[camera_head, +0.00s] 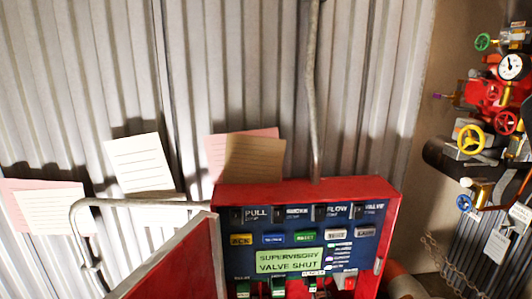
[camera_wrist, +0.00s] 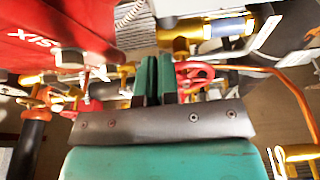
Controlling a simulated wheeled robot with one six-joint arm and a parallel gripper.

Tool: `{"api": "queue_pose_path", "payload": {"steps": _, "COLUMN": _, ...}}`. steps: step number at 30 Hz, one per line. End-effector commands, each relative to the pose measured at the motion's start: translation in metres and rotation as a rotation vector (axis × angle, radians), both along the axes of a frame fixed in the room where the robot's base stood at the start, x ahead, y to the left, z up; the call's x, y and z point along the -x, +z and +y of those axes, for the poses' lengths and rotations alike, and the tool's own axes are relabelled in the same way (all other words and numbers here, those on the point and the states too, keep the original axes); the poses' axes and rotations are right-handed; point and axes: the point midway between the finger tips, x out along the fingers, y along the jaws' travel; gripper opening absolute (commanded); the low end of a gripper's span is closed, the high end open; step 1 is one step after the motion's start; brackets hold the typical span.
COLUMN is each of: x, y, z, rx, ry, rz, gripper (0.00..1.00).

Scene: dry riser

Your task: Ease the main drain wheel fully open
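In the wrist view my gripper (camera_wrist: 157,68) points into the pipework, its two green fingers close together with no clear gap. I see nothing held between them. A red wheel or handle (camera_wrist: 195,75) shows just right of the fingertips, partly hidden behind them; I cannot tell whether they touch. In the head view several handwheels show on the valve stack at the right: green (camera_head: 483,42), red (camera_head: 506,122), yellow (camera_head: 471,139) and blue (camera_head: 464,202). No readable label shows which is the main drain wheel. My gripper is not visible in the head view.
A red box (camera_wrist: 60,30) fills the wrist view's upper left. A copper pipe (camera_wrist: 290,85) curves at the right. In the head view a red control panel (camera_head: 300,187) reading "SUPERVISORY VALVE SHUT" stands before a corrugated wall (camera_head: 240,60). A gauge (camera_head: 512,66) and hanging tags (camera_head: 496,246) are near the valves.

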Motion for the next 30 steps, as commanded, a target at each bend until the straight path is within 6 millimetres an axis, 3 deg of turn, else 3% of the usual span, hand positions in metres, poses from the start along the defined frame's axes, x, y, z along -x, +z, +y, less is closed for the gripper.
{"api": "queue_pose_path", "payload": {"steps": 21, "x": 0.008, "y": 0.003, "z": -0.002, "rx": -0.002, "ry": -0.009, "rz": 0.004, "gripper": 0.00}}
{"api": "queue_pose_path", "payload": {"steps": 30, "x": 0.008, "y": 0.000, "z": 0.034, "rx": -0.002, "ry": 0.003, "rz": 0.002, "gripper": 0.00}}
